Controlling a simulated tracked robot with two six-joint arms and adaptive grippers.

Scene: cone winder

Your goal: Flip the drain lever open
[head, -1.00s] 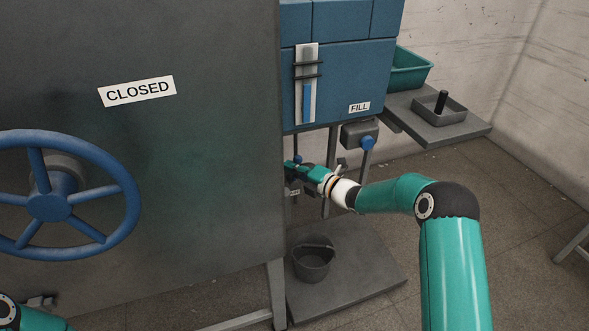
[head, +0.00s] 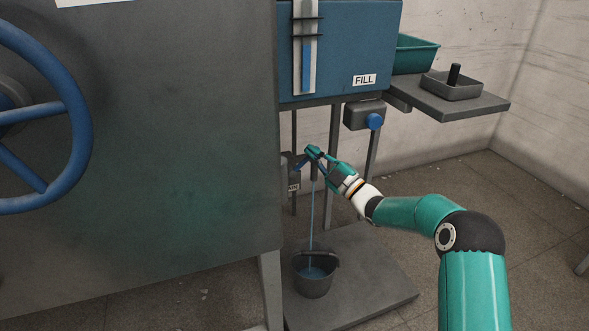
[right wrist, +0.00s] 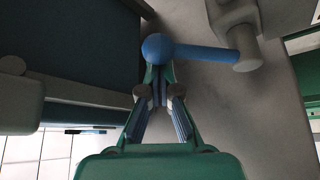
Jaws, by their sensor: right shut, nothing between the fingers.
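The drain lever is a blue bar with a ball knob (right wrist: 158,48) in the right wrist view, running to a grey valve body (right wrist: 235,20) at upper right. In the head view the lever (head: 300,163) shows as a small blue piece beside the fingers. My right gripper (head: 312,153) is shut and empty at the drain valve; in the right wrist view its fingertips (right wrist: 158,78) are close to the knob, and I cannot tell if they touch. A thin blue stream of water (head: 312,215) falls from the drain into a dark bucket (head: 312,286). My left gripper is out of view.
The bucket stands on a grey platform (head: 365,285). The blue tank (head: 345,55) hangs above with a gauge and a FILL label; a blue knob (head: 375,121) sits right of the drain. A large dark cabinet (head: 180,150) with a blue handwheel (head: 75,130) fills the left.

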